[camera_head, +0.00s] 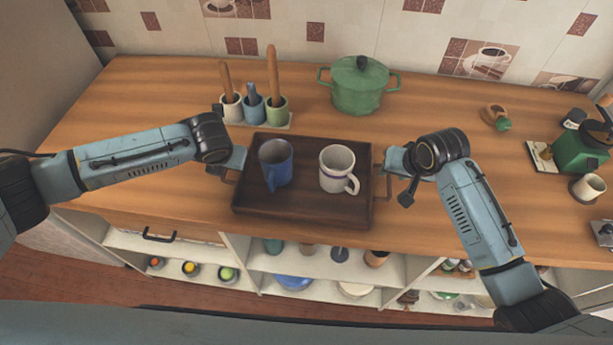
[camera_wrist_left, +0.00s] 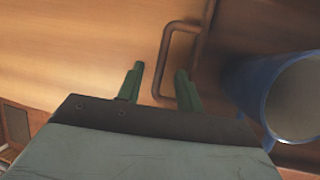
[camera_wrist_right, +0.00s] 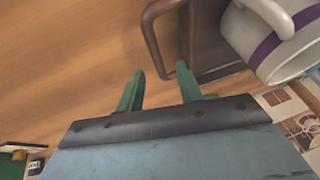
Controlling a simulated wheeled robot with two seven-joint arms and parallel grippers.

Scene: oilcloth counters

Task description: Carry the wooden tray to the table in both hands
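The dark wooden tray (camera_head: 300,203) lies on the wooden counter, bearing a blue mug (camera_head: 277,165) and a white mug with a purple band (camera_head: 336,170). My left gripper (camera_wrist_left: 158,82) is open at the tray's left handle (camera_wrist_left: 165,55); the handle's outer bar appears between the spread fingers. My right gripper (camera_wrist_right: 160,88) is open at the right handle (camera_wrist_right: 150,38), whose outer bar likewise lines up between the fingers. I cannot tell whether the fingers are level with the handles. Both mugs also show partly in the wrist views, blue (camera_wrist_left: 255,90) and white (camera_wrist_right: 250,45).
A green lidded pot (camera_head: 358,86) and a holder with cups of utensils (camera_head: 254,107) stand behind the tray. A green coffee machine (camera_head: 580,150) and a cup (camera_head: 588,187) are at the far right. Open shelves (camera_head: 320,265) with dishes lie below the counter's front edge.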

